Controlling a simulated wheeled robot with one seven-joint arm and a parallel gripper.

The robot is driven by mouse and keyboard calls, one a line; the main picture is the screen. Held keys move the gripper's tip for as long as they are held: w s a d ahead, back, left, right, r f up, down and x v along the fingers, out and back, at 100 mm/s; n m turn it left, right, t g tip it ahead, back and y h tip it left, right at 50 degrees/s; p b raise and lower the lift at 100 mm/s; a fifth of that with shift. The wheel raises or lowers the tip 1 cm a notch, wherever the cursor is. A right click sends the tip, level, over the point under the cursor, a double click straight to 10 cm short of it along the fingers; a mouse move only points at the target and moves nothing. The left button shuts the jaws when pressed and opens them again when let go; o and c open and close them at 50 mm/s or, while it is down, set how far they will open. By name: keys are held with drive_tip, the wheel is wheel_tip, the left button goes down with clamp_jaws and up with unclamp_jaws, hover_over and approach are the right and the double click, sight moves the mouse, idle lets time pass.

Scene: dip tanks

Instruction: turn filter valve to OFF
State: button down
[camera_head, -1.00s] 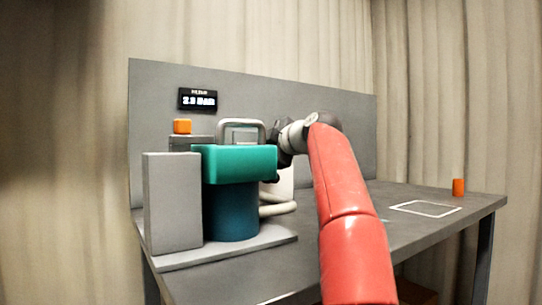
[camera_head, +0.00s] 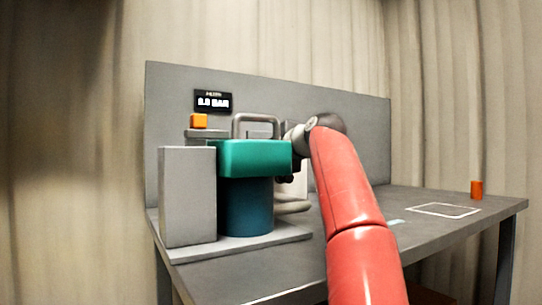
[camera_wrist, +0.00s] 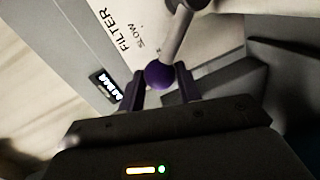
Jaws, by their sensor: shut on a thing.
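The filter valve's lever (camera_wrist: 183,30) is a grey bar ending in a purple ball knob (camera_wrist: 158,75) in the wrist view. My gripper (camera_wrist: 160,82) is shut on the knob, with one dark finger on each side. Behind it is a pale plate (camera_wrist: 130,30) printed "FILTER" and "SLOW"; the lever covers part of it, and I see no OFF mark. In the head view my gripper (camera_head: 287,172) is a small dark shape right of the teal pump unit (camera_head: 254,158), mostly hidden, and the lever cannot be made out.
A grey box (camera_head: 188,197) stands left of the teal unit, with a grey handle (camera_head: 255,120) above. The display (camera_head: 213,101) seems to read 0.0 BAR. An orange cylinder (camera_head: 476,189) stands at the bench's right, beside a white outline (camera_head: 443,210).

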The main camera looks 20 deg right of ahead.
drive_tip(key=c, duration=1)
unclamp_jaws()
drive_tip(key=shift+f, duration=0.1)
drive_tip(key=a+b+v, duration=0.1)
drive_tip(key=b+v, duration=0.1)
drive_tip(key=v, duration=0.5)
drive_tip(key=shift+s+d, duration=0.4)
drive_tip(key=shift+d, duration=0.05)
